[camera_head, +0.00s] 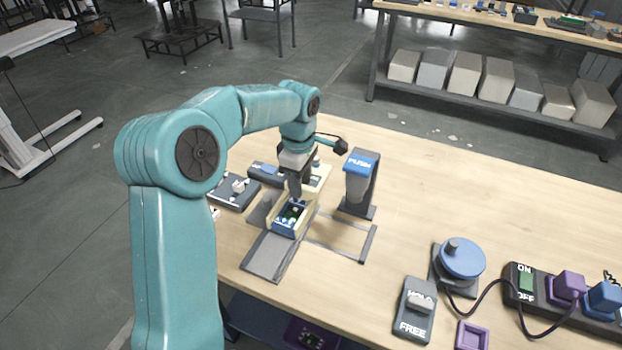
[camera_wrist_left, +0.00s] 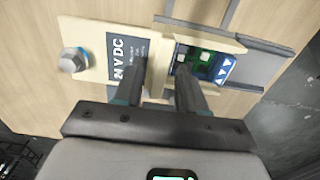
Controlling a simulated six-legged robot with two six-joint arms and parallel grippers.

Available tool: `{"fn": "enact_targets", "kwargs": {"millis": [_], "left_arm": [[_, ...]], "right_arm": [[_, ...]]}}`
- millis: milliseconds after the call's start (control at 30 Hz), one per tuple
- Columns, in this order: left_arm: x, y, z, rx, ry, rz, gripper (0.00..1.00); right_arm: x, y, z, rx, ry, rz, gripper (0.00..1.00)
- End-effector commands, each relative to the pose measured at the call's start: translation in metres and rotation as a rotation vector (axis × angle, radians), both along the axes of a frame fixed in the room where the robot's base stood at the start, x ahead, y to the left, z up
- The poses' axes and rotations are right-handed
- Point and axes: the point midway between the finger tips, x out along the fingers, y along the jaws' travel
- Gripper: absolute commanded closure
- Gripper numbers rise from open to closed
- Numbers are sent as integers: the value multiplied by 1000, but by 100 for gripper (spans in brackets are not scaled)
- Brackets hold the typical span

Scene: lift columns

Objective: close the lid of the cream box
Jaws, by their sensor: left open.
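The cream box (camera_head: 305,222) stands on the wooden table with its inside showing: a green circuit board and a blue part with white arrows. Its rim (camera_wrist_left: 222,43) also shows in the left wrist view. The cream lid (camera_wrist_left: 85,42) stands open, swung to the side away from the blue part, with a "24 V DC" label and a round metal knob (camera_wrist_left: 72,60). My left gripper (camera_head: 295,197) points down at the box. In the left wrist view its open fingers (camera_wrist_left: 160,85) straddle the area where lid and box meet; contact cannot be told. My right gripper is out of view.
A grey PUSH post (camera_head: 360,185) stands close right of the box. A grey plate (camera_head: 268,257) lies in front, and a dark switch block (camera_head: 235,188) is to the left. A blue dial (camera_head: 462,258), HOLD/FREE switch (camera_head: 416,310) and power strip (camera_head: 530,300) are farther right.

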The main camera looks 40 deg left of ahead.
Motion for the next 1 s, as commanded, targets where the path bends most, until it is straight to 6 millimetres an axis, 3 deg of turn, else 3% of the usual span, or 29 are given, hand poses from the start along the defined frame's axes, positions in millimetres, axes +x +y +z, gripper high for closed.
{"fn": "enact_targets", "kwargs": {"millis": [233,267,367,400,600,1000], "left_arm": [[0,0,1,0,0,0,60],[0,0,1,0,0,0,66],[0,0,1,0,0,0,99],[0,0,1,0,0,0,100],[-2,-1,0,0,-1,0,100],[-25,-8,-1,0,-1,0,100]], "right_arm": [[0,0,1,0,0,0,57],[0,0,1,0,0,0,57],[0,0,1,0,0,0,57],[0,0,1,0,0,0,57],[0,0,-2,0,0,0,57],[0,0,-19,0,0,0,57]]}}
